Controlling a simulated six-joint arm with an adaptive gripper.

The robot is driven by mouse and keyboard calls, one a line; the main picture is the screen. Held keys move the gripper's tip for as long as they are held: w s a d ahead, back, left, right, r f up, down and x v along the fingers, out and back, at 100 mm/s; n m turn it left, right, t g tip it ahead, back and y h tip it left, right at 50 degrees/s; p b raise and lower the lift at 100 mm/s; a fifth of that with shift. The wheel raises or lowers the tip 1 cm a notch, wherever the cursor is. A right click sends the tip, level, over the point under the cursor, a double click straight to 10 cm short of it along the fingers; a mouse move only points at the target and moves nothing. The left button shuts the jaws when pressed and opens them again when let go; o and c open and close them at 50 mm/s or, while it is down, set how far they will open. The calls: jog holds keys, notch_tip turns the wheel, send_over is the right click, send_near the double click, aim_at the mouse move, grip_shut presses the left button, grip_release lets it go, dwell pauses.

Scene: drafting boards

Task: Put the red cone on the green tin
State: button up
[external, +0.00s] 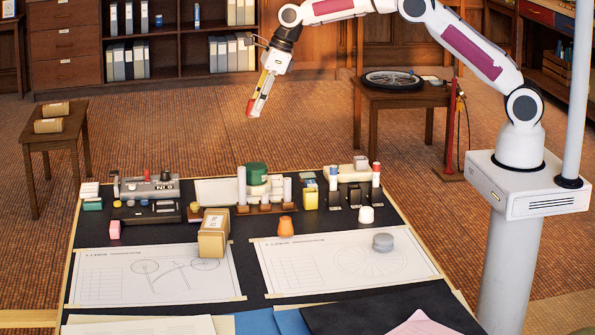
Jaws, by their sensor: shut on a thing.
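My gripper (260,98) is high above the far side of the drafting table, tilted down to the left. It is shut on a small red thing, which I take for the red cone (251,107); the fingers hide part of it. A dark green round thing, likely the green tin (257,172), stands at the back middle of the table among white pieces. It is well below my gripper, with a clear gap between.
White posts (241,186) stand close around the green tin. A cardboard box (213,233), an orange piece (285,226), a white piece (366,214) and a grey round piece (383,242) stand nearer. The drawing sheets (150,285) are mostly bare.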

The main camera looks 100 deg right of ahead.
send_over(253, 166)
jog(key=s, duration=0.1)
jog(key=shift+s+f, duration=0.2)
jog(key=shift+f, duration=2.05)
jog(key=shift+f, duration=2.45)
jog(key=shift+f, duration=2.5)
jog(key=shift+f, duration=0.2)
jog(key=o, duration=1.1)
jog(key=shift+r, duration=0.1)
